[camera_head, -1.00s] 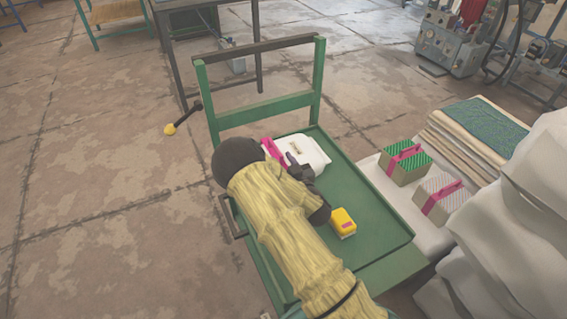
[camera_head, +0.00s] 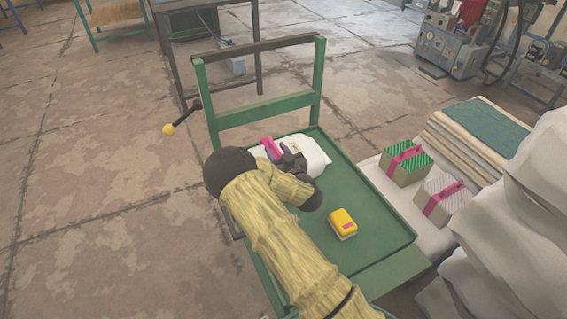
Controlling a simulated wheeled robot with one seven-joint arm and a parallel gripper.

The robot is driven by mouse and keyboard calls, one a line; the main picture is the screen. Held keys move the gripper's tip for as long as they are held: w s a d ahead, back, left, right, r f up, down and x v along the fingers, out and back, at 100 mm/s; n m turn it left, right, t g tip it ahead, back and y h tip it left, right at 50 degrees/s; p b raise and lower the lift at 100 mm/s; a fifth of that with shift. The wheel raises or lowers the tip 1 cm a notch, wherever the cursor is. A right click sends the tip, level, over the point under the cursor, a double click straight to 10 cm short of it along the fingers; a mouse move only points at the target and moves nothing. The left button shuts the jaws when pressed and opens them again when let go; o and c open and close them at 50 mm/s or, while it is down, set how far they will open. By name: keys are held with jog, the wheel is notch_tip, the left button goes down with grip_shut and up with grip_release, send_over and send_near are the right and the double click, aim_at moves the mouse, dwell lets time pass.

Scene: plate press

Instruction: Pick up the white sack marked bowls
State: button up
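The white sack (camera_head: 316,156) lies on the green cart's deck near its far end. A bright pink part (camera_head: 270,147) shows at its left side. My gripper (camera_head: 287,152) is dark and sits at the near left part of the sack, close to the pink part. My gripper and forearm cover much of the sack, and its marking cannot be seen now. Whether the fingers touch the sack or are closed on anything is too small and hidden to tell.
The green cart (camera_head: 375,228) has an upright handle frame (camera_head: 265,110) at its far end. A yellow box (camera_head: 342,222) lies on the deck right of my arm. A green-striped box (camera_head: 407,163) and a pale striped box (camera_head: 441,200) stand to the right, beside stacked sheets (camera_head: 470,140).

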jog(key=shift+c, duration=0.3)
grip_shut()
dwell(1.0)
jog(key=shift+r, duration=0.15)
